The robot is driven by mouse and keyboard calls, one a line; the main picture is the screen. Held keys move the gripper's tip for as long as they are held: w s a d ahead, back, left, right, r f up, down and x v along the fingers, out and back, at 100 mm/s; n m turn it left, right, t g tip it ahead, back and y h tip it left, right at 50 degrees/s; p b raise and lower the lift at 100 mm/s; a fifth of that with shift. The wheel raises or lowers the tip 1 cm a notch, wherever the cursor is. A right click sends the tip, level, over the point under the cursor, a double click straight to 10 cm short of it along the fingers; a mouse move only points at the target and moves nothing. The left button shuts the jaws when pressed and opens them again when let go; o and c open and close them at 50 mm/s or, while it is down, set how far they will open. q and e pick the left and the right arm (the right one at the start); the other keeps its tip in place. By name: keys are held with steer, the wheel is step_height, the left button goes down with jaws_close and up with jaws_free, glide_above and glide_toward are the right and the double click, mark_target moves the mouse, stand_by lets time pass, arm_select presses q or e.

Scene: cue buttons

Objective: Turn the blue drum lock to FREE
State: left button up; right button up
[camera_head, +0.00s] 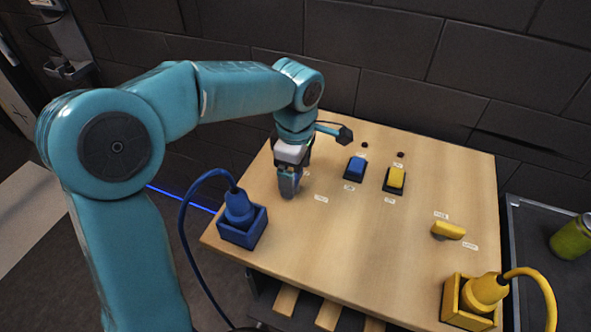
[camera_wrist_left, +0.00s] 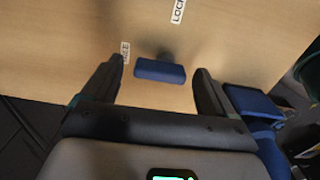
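The blue lock handle (camera_wrist_left: 160,70) shows in the left wrist view as a short blue bar on the wooden board, lying across the picture. A FREE label (camera_wrist_left: 125,52) is by its left end; a LOCK label (camera_wrist_left: 178,10) is farther up. My left gripper (camera_wrist_left: 160,76) is open, with one finger on each side of the bar and a gap visible at each end. In the head view my left gripper (camera_head: 289,190) points down at the board's left part and hides the blue handle. My right gripper is not in view.
On the board (camera_head: 350,260) are a blue button (camera_head: 356,168), a yellow button (camera_head: 395,178) and a yellow handle (camera_head: 447,230). A blue plug in its socket (camera_head: 242,228) stands front left, a yellow one (camera_head: 470,300) front right. A green can (camera_head: 573,238) is on the right.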

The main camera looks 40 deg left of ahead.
mark_target(296, 176)
arm_select(q)
steer(key=shift+a+r, duration=0.1)
steer(key=shift+r, duration=0.05)
step_height(296, 176, up, 16)
steer(key=p, duration=0.2)
steer(key=shift+s, duration=0.15)
stand_by(0.6)
